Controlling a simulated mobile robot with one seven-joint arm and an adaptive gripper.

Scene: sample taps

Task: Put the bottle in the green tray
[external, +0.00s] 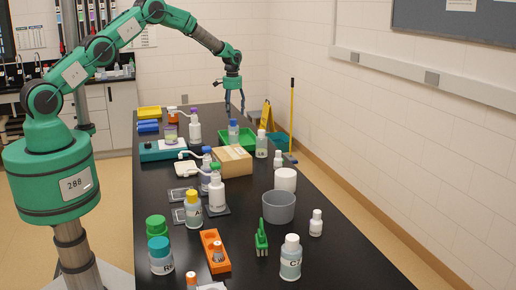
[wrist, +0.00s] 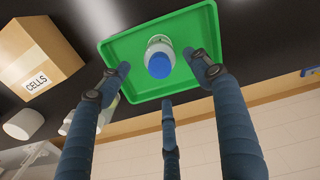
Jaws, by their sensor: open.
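The green tray (external: 222,138) lies on the black bench toward its far end; it also fills the upper middle of the wrist view (wrist: 125,50). A clear bottle with a blue cap (external: 233,132) stands upright inside the tray. In the wrist view the blue-capped bottle (wrist: 159,60) is seen from above, with green tray floor around it. My gripper (external: 234,103) is above the tray and bottle, fingers pointing down. In the wrist view its three dark fingers (wrist: 168,82) are spread apart, with nothing held between them.
A cardboard box (external: 232,161) marked CELLS and a white-capped bottle (external: 261,145) stand close by the tray's near side. A grey tub (external: 279,206), a white cup (external: 286,180) and several other bottles stand nearer. A yellow tray (external: 149,112) lies at the far left.

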